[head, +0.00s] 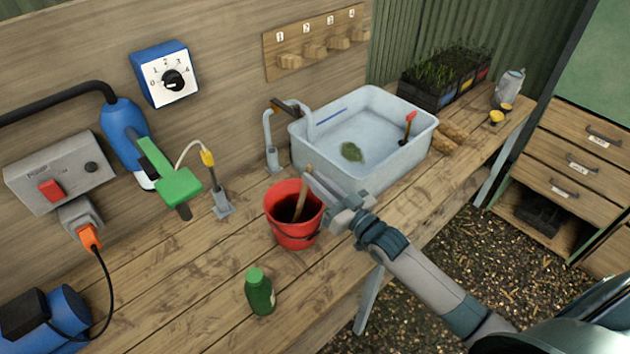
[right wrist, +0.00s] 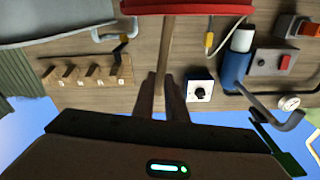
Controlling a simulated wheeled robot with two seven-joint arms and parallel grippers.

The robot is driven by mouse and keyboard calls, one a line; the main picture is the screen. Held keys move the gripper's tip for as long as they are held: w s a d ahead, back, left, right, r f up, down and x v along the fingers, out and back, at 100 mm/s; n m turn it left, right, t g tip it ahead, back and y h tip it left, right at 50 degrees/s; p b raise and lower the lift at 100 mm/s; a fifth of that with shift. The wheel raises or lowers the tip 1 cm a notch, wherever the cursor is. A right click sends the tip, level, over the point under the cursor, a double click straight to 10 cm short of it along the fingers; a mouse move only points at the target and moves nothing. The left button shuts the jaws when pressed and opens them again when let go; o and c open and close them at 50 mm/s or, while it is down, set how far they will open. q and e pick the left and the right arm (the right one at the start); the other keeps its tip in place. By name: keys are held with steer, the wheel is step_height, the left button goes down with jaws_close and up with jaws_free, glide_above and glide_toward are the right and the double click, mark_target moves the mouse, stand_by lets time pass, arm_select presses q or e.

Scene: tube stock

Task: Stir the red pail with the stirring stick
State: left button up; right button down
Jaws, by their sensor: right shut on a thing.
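The red pail (head: 293,236) stands on the wooden bench in front of the grey basin, with dark contents inside. The wooden stirring stick (head: 302,202) leans in the pail, its lower end hidden in the dark contents. My right gripper (head: 327,193) is at the pail's right rim, shut on the upper part of the stick. In the right wrist view the stick (right wrist: 168,55) runs from between the fingers (right wrist: 163,92) to the red pail (right wrist: 190,8) at the top edge. My left gripper is not in view.
A green bottle (head: 259,292) stands in front of the pail. The grey basin (head: 415,142) with a tap (head: 268,130) is behind it. A burner-like stand (head: 221,203) and a blue and green tool (head: 172,180) are to the left.

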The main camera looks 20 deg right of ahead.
step_height(320, 180, up, 14)
steer(key=d+p, duration=0.2)
steer(key=p, duration=0.3)
steer(key=shift+s+d+f, duration=0.2)
steer(key=shift+s+d, duration=0.05)
steer(key=shift+d, duration=0.1)
stand_by(0.8)
stand_by(1.1)
steer(key=shift+r, duration=2.5)
steer(key=shift+f, duration=0.1)
